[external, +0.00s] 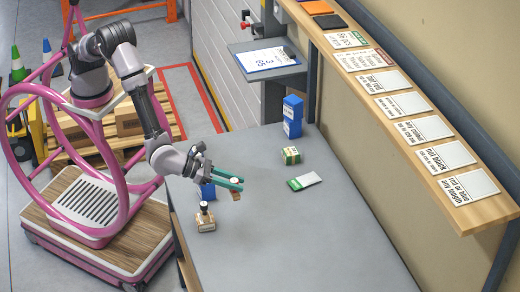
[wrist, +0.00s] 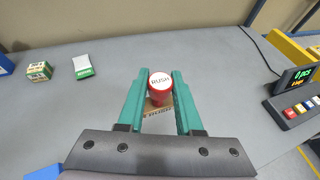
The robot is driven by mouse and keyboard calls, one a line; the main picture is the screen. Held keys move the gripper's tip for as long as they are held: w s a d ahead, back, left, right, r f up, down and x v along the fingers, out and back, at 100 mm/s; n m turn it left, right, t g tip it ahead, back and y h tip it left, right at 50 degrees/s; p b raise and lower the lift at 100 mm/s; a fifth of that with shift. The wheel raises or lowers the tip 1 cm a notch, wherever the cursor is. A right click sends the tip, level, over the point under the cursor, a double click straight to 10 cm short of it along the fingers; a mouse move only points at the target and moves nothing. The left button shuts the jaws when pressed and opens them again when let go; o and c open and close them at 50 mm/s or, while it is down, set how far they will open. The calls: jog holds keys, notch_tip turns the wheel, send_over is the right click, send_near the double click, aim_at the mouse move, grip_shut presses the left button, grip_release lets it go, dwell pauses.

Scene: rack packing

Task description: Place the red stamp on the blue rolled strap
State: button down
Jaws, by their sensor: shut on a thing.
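The red stamp has a round white top reading "RUSH" (wrist: 160,82), with a wooden base below it. My gripper (wrist: 160,97) is shut on it, one green finger on each side. In the external view, my gripper (external: 234,183) holds the stamp above the grey table's near side; its white top (external: 235,180) shows between the fingers. A blue patch (wrist: 45,173) shows at the wrist view's bottom left.
A dark-handled wooden stamp (external: 205,220) stands near the table's near edge. A display device (wrist: 293,97) is right in the wrist view. The middle table is clear.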

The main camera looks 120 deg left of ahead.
jog(key=s+a+n+g+y, duration=0.7)
jog(key=s+a+n, duration=0.1)
jog(key=s+a, duration=2.25)
jog(key=f, duration=0.4)
jog(key=s+d+f, duration=0.1)
jog(key=f, duration=0.9)
jog(key=shift+s+d, duration=0.3)
jog(key=shift+d, duration=0.1)
jog(key=shift+f, duration=0.2)
jog(key=c, duration=0.6)
grip_release()
